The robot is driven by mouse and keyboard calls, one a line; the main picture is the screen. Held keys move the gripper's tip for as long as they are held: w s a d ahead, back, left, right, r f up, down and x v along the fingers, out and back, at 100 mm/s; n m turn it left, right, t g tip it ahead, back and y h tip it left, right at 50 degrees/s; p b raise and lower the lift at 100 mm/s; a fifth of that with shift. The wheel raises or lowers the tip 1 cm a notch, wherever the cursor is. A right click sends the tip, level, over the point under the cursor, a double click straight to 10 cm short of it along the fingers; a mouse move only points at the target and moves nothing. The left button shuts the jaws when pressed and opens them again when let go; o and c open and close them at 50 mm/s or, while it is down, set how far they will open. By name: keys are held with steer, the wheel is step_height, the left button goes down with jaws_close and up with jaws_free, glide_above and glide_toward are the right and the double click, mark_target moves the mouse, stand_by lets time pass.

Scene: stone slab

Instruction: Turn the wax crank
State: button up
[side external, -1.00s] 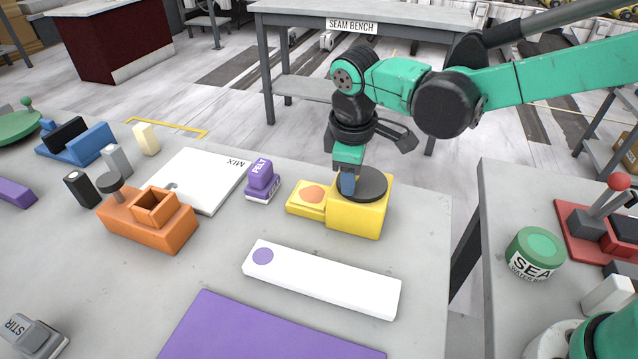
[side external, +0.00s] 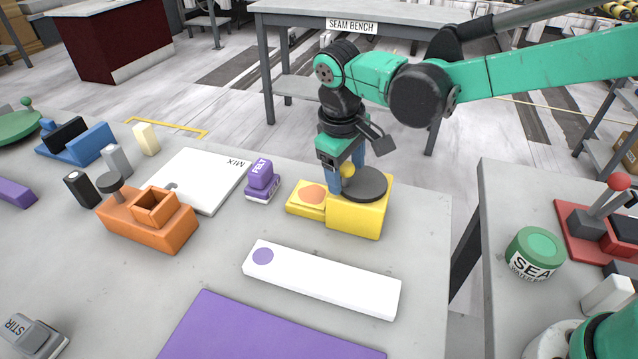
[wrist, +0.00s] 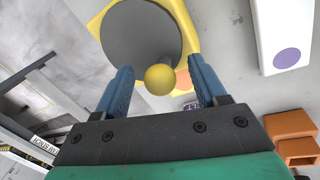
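The wax crank is a yellow box (side external: 358,217) with a dark grey disc (side external: 368,184) on top and a yellow ball knob (side external: 347,170) at the disc's edge. The disc (wrist: 140,38) and knob (wrist: 159,79) also show in the wrist view. My gripper (side external: 346,182) points down over the disc's left side. Its blue fingers stand on either side of the knob, and the wrist view shows gaps between knob and fingers (wrist: 160,72). The gripper is open and holds nothing. A lower yellow block with an orange round patch (side external: 313,194) adjoins the box on the left.
A purple FELT stamp (side external: 261,180) stands left of the crank. A white bar with a purple dot (side external: 325,280) lies in front, beside a purple mat (side external: 265,330). An orange holder (side external: 148,225) and white MIX board (side external: 205,180) lie further left. The slab ends right of the crank.

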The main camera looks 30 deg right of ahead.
mark_target(346, 163)
steer(key=shift+s+a+r, duration=0.1)
steer(key=shift+a+r, duration=0.05)
steer(key=shift+r, duration=0.75)
steer(key=shift+s+a+r, duration=0.1)
steer(key=shift+a+r, duration=0.1)
steer(key=shift+r, duration=0.75)
steer(key=shift+s+a+r, duration=0.1)
steer(key=shift+a+r, duration=0.05)
steer(key=shift+r, duration=0.75)
steer(key=shift+s+d+r, duration=0.1)
steer(key=shift+d+r, duration=0.05)
steer(key=shift+d, duration=0.2)
steer(key=s+d+m+t+y, duration=0.2)
steer(key=s+d+m+t, duration=0.3)
steer(key=s+d, duration=0.5)
steer(key=shift+d+f+t, duration=0.35)
steer(key=shift+d+t, duration=0.25)
steer(key=shift+d, duration=0.55)
